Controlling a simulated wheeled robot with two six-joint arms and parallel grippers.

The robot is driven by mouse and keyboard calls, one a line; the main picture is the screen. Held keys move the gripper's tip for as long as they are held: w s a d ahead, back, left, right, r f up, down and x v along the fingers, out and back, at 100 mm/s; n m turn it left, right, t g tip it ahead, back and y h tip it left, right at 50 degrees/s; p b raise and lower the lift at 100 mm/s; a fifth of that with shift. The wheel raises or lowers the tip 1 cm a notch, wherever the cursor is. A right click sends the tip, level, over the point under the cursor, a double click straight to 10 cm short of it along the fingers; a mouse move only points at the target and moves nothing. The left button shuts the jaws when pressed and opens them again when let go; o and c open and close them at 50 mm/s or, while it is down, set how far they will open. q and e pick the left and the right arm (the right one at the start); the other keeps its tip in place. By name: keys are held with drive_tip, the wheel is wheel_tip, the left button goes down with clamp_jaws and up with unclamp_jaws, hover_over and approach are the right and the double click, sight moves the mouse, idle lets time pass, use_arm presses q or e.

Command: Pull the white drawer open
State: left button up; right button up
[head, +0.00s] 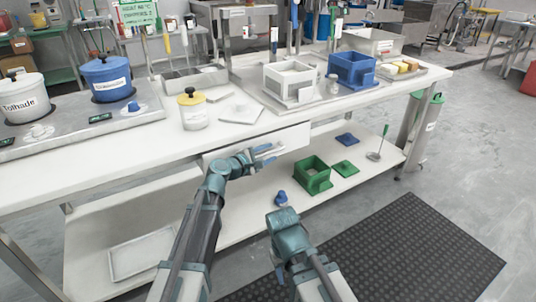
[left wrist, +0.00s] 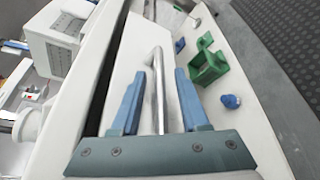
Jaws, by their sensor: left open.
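The white drawer (head: 292,138) is set under the front edge of the white table; its front panel also shows in the left wrist view (left wrist: 122,75). A metal bar handle (left wrist: 158,95) sticks out from the panel. My left gripper (head: 268,154) is at the drawer front. In the left wrist view its blue fingers (left wrist: 158,98) are open, one on each side of the handle, with gaps showing. The gripper partly covers the drawer in the head view. My right gripper (head: 284,222) is low in front of the table; its fingers cannot be made out.
On the lower shelf are a green bin (head: 313,174), a green lid (head: 345,167) and a small blue-topped object (head: 281,198). The tabletop holds a yellow-lidded jar (head: 193,112), a white bin (head: 291,80) and a blue bin (head: 352,68). A dark mat (head: 400,250) lies on the floor.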

use_arm(q)
drive_tip(key=shift+c, duration=0.3)
clamp_jaws()
idle(1.1)
